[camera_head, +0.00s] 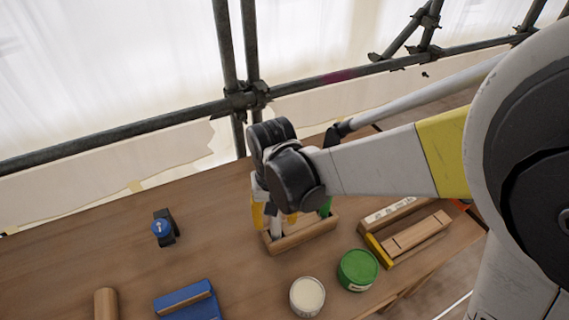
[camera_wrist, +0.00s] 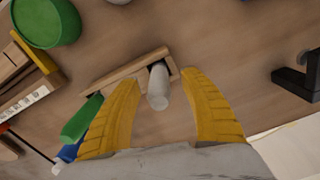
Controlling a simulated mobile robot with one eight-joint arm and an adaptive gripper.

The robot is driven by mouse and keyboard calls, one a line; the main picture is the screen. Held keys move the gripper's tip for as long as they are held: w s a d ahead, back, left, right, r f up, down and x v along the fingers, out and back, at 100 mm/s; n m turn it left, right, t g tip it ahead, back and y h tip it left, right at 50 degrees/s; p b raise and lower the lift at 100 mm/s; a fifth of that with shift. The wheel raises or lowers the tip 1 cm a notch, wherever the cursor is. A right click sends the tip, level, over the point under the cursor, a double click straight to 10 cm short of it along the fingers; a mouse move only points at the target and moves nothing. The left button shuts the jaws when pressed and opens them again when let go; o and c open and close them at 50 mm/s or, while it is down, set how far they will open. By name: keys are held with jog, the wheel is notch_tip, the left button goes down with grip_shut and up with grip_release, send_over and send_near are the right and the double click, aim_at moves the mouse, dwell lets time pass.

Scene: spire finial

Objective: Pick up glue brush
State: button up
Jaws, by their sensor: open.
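A wooden rack (camera_head: 306,237) stands on the workbench, and it also shows in the wrist view (camera_wrist: 112,76). It holds upright tools: a pale grey round handle (camera_wrist: 158,88), a green handle (camera_wrist: 82,118) and a blue one (camera_wrist: 68,151) partly hidden by my finger. Which of them is the glue brush I cannot tell for sure; no bristles show. My gripper (camera_wrist: 162,82), with yellow fingers, is open above the rack. The grey handle stands between its fingertips, with gaps on both sides. In the head view my wrist hides much of the rack.
An open pale tin (camera_head: 307,296) and a green tin (camera_head: 358,270) stand in front of the rack. A wooden block in a tray (camera_head: 417,236) lies right. A blue-topped black tool (camera_head: 162,228), a blue box (camera_head: 188,301) and a wooden cylinder (camera_head: 106,303) are left. Scaffold pipes (camera_head: 110,134) run behind.

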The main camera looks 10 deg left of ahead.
jog(key=f, duration=0.2)
jog(key=f+b, duration=0.1)
jog(key=shift+w+f, duration=0.2)
jog(key=shift+f, duration=0.2)
jog(key=shift+r, duration=0.1)
grip_shut()
jog(key=shift+r, duration=0.1)
notch_tip(320, 180, up, 10)
jog(key=p, duration=0.4)
